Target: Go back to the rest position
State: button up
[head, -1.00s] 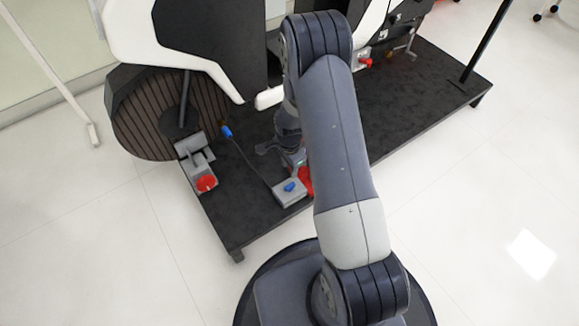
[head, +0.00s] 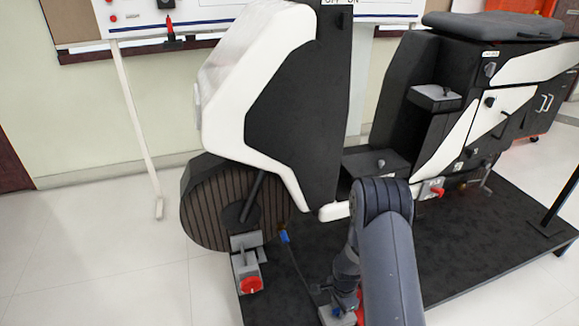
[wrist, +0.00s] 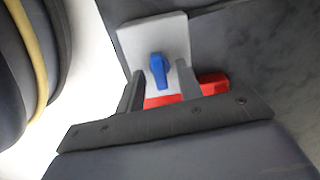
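My gripper shows in the wrist view (wrist: 158,92) with its two grey fingers apart. Between and beyond the fingers is a light grey box (wrist: 137,42) with a blue knob (wrist: 158,70). A red part (wrist: 212,84) lies behind and beside the fingers; nothing is clearly clamped. In the head view, my arm reaches down over the black platform (head: 470,245). The same grey box (head: 329,318) and blue knob (head: 337,310) sit at the bottom edge there, beside my wrist, partly hidden by my arm. My fingertips are hidden in that view.
The black and white chassis rig (head: 296,110) stands close beyond my arm, with a brown ribbed wheel (head: 205,205) at left. A grey box with a red knob (head: 251,285) stands below the wheel. A black post (head: 564,205) rises at right.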

jog(key=shift+n, duration=0.4)
dwell(0.3)
